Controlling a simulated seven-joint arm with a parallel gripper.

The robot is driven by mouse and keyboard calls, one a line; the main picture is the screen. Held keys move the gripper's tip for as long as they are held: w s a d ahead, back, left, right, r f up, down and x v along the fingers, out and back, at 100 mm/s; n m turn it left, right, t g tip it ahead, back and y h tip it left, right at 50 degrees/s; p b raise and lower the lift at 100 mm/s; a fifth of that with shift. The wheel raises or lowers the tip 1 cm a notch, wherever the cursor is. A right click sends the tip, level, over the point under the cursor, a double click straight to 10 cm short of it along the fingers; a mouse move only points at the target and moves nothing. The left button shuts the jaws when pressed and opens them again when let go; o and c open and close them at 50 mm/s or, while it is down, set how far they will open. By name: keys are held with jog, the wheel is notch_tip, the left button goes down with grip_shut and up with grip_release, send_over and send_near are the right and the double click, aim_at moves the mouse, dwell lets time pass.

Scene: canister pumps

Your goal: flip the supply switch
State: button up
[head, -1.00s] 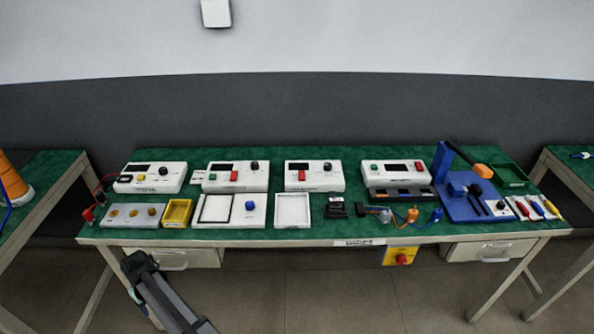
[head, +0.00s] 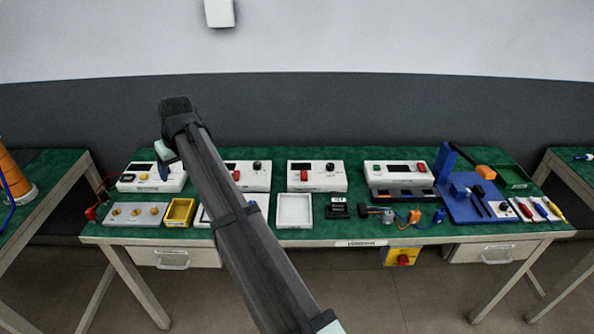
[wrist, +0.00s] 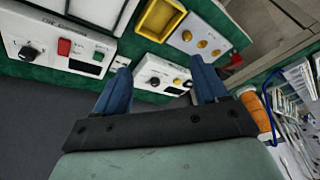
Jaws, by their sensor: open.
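My gripper (head: 164,168) is raised over the left end of the bench, above the leftmost white unit (head: 150,187). In the wrist view my gripper (wrist: 162,78) has its two blue fingers apart, with nothing between them. The leftmost unit (wrist: 148,66) shows beyond and between the fingers, with a black knob (wrist: 154,82) and a yellow button (wrist: 178,82). A small dark switch (head: 126,178) is on its left side in the head view. A yellow box with a red knob (head: 403,259) hangs under the bench's front edge. I cannot tell which is the supply switch.
A grey plate with several yellow knobs (head: 135,222) and a yellow tray (head: 179,212) lie in front of the unit. More white units (head: 316,184) stand to the right. A blue stand (head: 465,207) is at the right. My arm hides part of the bench.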

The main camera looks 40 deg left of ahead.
jog(key=w+d+n+t+h, duration=0.1)
jog(key=w+d+n, duration=0.1)
jog(key=w, duration=0.8)
jog(key=w+d+n+h, duration=0.1)
jog(key=w+d+n, duration=0.15)
jog(key=w, duration=0.85)
jog(key=n+h, duration=0.2)
jog(key=n, duration=0.3)
send_near(304, 174)
notch_tip(304, 174, down, 8)
jog(key=shift+c, duration=0.4)
jog(key=shift+w, duration=0.1)
jog(key=c, duration=1)
jog(key=shift+o, duration=0.2)
jog(key=o, duration=1)
jog(key=shift+o, duration=0.2)
notch_tip(304, 174, up, 14)
